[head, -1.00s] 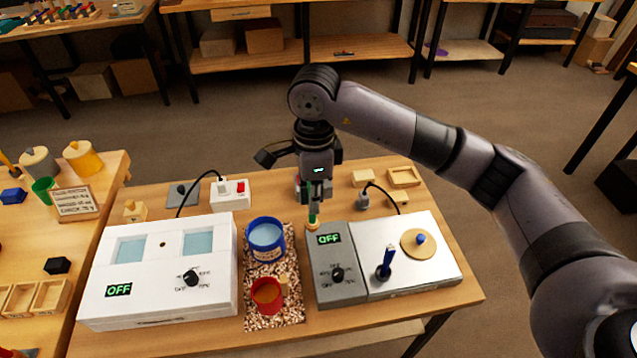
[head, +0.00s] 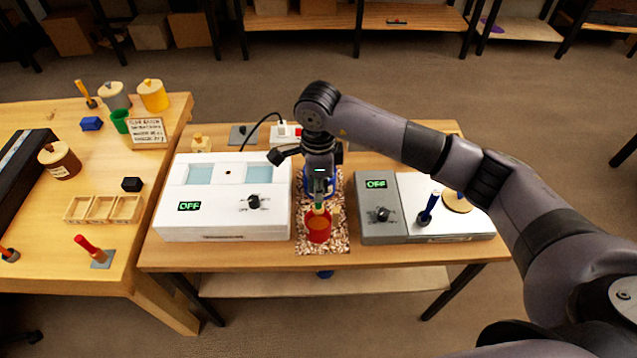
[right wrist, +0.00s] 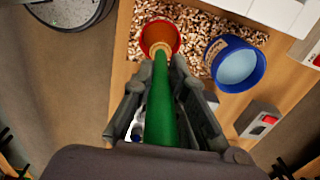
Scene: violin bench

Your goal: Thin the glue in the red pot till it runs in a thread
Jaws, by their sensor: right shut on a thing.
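The red pot (head: 318,232) stands on a strip of wood chips, with orange-brown glue inside; it also shows in the right wrist view (right wrist: 150,48). My right gripper (head: 319,200) is shut on a green-handled tool (right wrist: 160,110) with a tan tip. The tool points down at the red pot, and its tip overlaps the pot's near rim in the right wrist view. I cannot tell whether the tip is in the glue or above it. The blue pot (right wrist: 212,75), with pale blue liquid, stands beside the red pot and is mostly hidden behind my gripper in the head view. My left gripper is not in view.
A white two-window unit (head: 225,222) reading OFF stands left of the chips (head: 340,243). A grey unit (head: 377,225) reading OFF stands right, with a blue-handled tool (head: 428,207) upright on its pale plate. A side table (head: 100,210) at left holds pots and a wooden tray.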

